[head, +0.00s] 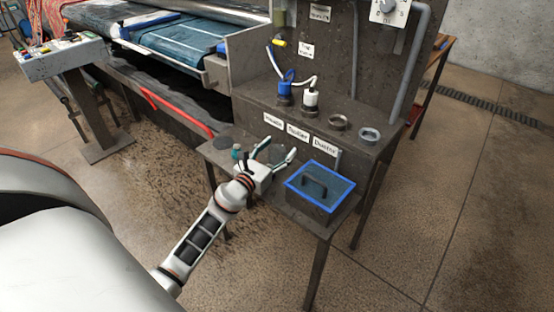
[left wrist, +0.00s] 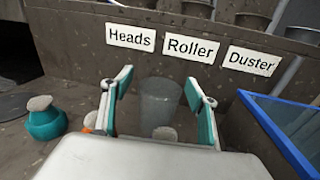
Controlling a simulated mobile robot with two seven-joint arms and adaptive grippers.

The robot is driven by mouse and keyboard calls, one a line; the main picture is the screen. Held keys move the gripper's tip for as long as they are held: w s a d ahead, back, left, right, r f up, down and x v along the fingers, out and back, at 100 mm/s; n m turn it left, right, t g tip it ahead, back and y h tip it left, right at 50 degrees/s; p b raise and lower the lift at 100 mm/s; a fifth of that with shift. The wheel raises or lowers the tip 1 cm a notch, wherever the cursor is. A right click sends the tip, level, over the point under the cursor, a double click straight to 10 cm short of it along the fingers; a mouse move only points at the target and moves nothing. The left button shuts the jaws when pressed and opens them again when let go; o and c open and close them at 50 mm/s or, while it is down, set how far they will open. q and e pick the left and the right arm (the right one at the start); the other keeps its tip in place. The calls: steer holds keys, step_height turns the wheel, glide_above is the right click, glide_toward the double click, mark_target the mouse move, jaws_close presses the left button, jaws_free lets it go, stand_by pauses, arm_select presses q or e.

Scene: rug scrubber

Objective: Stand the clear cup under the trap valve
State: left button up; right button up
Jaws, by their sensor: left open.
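The clear cup (left wrist: 160,100) stands upright in the left wrist view, between and beyond the fingers of my left gripper (left wrist: 158,84). The fingers are apart, and I cannot tell whether either touches the cup. In the head view my left gripper (head: 277,152) is open over the low front shelf, below the name labels. The cup is hard to make out there. My right gripper is not in view.
A blue-rimmed bin (head: 322,186) stands close to the right of my left gripper. Blue (head: 285,90) and white (head: 310,96) capped bottles with hoses stand in the ledge above, beside empty round holders (head: 338,122).

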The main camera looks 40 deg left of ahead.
arm_select(q)
steer(key=c, duration=1.1)
steer(key=shift+c, duration=0.6)
steer(key=shift+r, duration=0.15)
